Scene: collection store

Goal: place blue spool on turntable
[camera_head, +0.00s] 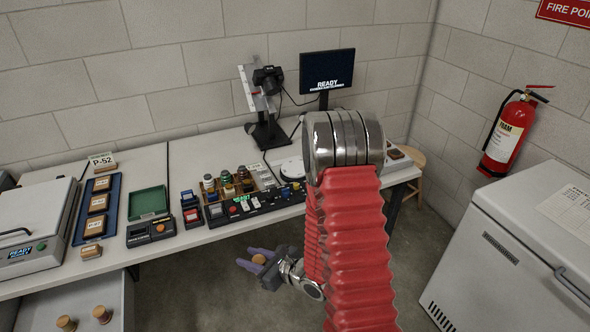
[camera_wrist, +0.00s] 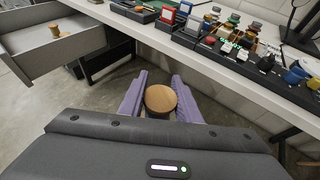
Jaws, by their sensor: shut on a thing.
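My gripper (camera_head: 257,261), with purple fingers, is below and in front of the table edge, over the floor. In the wrist view my gripper (camera_wrist: 160,98) is shut on a round wooden-topped piece (camera_wrist: 160,99), which also shows in the head view (camera_head: 258,259). Its sides are hidden between the fingers, so I cannot tell whether it is the blue spool. No thing that is clearly a blue spool shows elsewhere. A white round plate, which looks like the turntable (camera_head: 291,168), lies on the table beneath the camera stand and monitor, partly hidden by my arm.
An open drawer (camera_wrist: 45,60) holds wooden-topped pieces (camera_head: 101,314). On the table (camera_head: 172,178) stand a blue tray (camera_head: 80,214), a green box (camera_head: 148,201), a black control panel (camera_head: 240,207) and small bottles (camera_head: 226,178). A white chest (camera_head: 500,245) stands at right.

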